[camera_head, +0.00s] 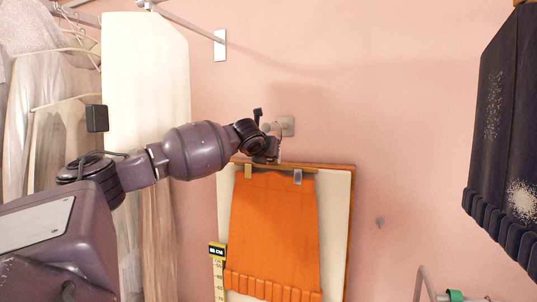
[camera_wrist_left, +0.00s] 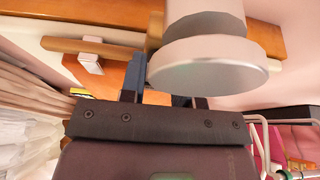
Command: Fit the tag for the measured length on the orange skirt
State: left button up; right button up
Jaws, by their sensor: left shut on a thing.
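The orange skirt (camera_head: 272,232) hangs upright from a wooden clip hanger (camera_head: 272,169) in front of a cream board (camera_head: 336,225). A tan clip and a grey clip grip its waistband. My left gripper (camera_head: 268,150) is at the hanger's top centre, beside the wall peg (camera_head: 287,126), and is shut on the hanger, though its fingertips are mostly hidden. In the left wrist view the peg's round metal end (camera_wrist_left: 208,68) covers part of the fingers and hanger bar (camera_wrist_left: 75,47). A yellow measuring tape (camera_head: 218,277) with a black label stands left of the skirt. I cannot make out any tag.
Pale garments (camera_head: 55,140) and a long cream panel (camera_head: 145,90) hang at the left. A dark navy garment (camera_head: 500,150) hangs at the right. A metal rail (camera_head: 424,280) and a green object (camera_head: 455,296) are at the bottom right. The wall between is mostly clear.

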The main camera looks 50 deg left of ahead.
pick_arm(q)
jog(key=o, duration=1)
jog(key=b+v, duration=0.2)
jog(key=v, duration=0.9)
jog(key=shift+w+r, duration=0.1)
jog(key=shift+w, duration=0.05)
